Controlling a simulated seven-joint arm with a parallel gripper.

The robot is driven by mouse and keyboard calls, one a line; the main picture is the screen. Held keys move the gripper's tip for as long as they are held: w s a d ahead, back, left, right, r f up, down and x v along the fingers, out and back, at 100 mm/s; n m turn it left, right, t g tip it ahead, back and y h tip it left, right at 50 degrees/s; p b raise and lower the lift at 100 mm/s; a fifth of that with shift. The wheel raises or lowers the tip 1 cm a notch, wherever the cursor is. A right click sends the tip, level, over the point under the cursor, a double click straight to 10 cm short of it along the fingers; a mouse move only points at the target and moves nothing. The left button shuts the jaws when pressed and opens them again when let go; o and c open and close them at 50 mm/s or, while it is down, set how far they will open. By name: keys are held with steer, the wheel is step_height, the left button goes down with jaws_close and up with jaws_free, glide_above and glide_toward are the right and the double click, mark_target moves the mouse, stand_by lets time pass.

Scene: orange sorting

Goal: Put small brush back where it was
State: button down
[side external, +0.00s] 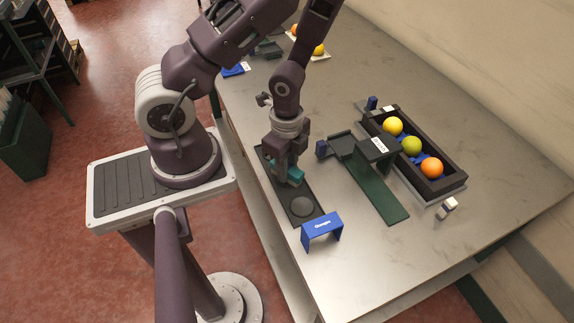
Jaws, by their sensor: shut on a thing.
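My gripper (287,175) points down over a long dark tray (312,216) near the left side of the table. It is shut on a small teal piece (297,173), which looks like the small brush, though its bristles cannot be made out. The fingers partly hide the piece. It sits at or just above the tray; I cannot tell whether it touches. A round dark disc or recess (302,206) lies in the tray's near end, in front of my gripper.
A blue labelled stand (322,228) is at the tray's near end. The front table is clear.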

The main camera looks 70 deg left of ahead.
steer(key=shift+f, duration=0.1)
steer(key=c, duration=1.1)
jaws_free()
steer(key=shift+o, duration=0.4)
steer(key=o, duration=0.3)
steer(key=shift+o, duration=0.2)
steer(key=shift+d+r, duration=0.1)
steer(key=shift+r, duration=3.95)
